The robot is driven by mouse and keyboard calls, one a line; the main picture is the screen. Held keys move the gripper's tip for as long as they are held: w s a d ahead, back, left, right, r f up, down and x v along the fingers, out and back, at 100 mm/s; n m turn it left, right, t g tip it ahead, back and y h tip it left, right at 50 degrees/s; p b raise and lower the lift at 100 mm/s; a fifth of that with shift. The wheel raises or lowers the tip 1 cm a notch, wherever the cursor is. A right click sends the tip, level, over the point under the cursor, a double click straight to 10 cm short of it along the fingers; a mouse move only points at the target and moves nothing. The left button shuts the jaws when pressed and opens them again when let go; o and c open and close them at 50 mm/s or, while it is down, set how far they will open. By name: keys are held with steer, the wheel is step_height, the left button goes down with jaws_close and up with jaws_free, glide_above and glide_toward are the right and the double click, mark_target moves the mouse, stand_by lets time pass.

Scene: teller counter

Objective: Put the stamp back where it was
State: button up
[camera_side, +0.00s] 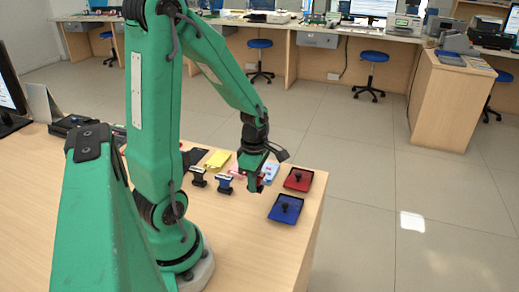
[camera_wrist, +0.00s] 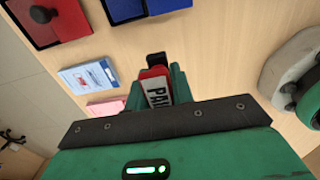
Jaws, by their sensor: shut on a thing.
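My gripper (camera_side: 256,186) is shut on a stamp, low over the right part of the counter. In the wrist view the stamp (camera_wrist: 157,88) sits between the green fingers of my gripper (camera_wrist: 158,92). It has a red body, a white label whose first letters read "PA", and a black end pointing away from my wrist. In the side view the fingers mostly hide it. Two other stamps stand left of my gripper: a black one (camera_side: 197,177) and one with blue (camera_side: 224,185). I cannot tell whether the held stamp touches the counter.
A red ink pad (camera_side: 304,173) and a blue ink pad (camera_side: 277,213) lie right of my gripper, near the counter's edge. A blue-and-white packet (camera_wrist: 88,75) and a pink one (camera_wrist: 106,107) lie nearby. A yellow pad (camera_side: 217,158) lies behind the stamps. The front counter is clear.

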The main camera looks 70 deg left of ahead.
mark_target(252, 199)
steer(key=shift+a+f, duration=0.35)
steer(key=shift+a, duration=0.2)
steer(key=shift+a+f, duration=0.3)
steer(key=shift+a, duration=0.25)
steer(key=shift+f, duration=0.1)
steer(key=shift+f, duration=1.9)
steer(key=shift+f, duration=0.2)
steer(key=o, duration=0.8)
steer(key=shift+r, duration=0.2)
step_height(252, 199, up, 12)
